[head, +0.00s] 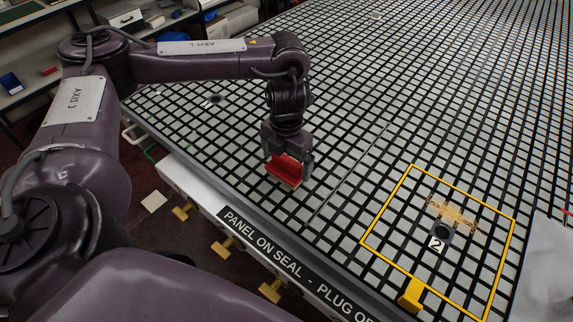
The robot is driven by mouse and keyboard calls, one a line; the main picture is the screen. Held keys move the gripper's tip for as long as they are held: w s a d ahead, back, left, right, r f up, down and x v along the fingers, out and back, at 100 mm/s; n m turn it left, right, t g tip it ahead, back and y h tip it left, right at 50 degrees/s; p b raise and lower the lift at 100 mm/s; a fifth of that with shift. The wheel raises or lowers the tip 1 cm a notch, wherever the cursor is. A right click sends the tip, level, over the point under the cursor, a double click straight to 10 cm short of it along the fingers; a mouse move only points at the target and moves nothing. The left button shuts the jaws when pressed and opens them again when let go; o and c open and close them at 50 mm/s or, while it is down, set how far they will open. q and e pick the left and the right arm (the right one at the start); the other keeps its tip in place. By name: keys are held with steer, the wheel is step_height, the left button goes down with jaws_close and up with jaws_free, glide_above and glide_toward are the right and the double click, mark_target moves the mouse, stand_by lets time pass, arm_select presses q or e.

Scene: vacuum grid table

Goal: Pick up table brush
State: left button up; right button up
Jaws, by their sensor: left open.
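The table brush (284,171) appears as a red block with a pale lower edge, on the black-and-white grid table (340,130) near its front edge. My left gripper (289,163) points down at the brush from above. Its jaws are open, with one finger visible at the brush's right side. The other finger is mostly hidden, and I cannot tell whether the fingers touch the brush. My right gripper is out of view.
A pale sheet-like thing (548,275) lies at the right edge. Shelves (30,85) stand at the left.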

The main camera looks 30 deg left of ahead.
mark_target(287, 158)
arm_select(q)
steer(key=c, duration=1.1)
steer(key=shift+r, duration=0.1)
step_height(287, 158, up, 20)
steer(key=p, duration=0.6)
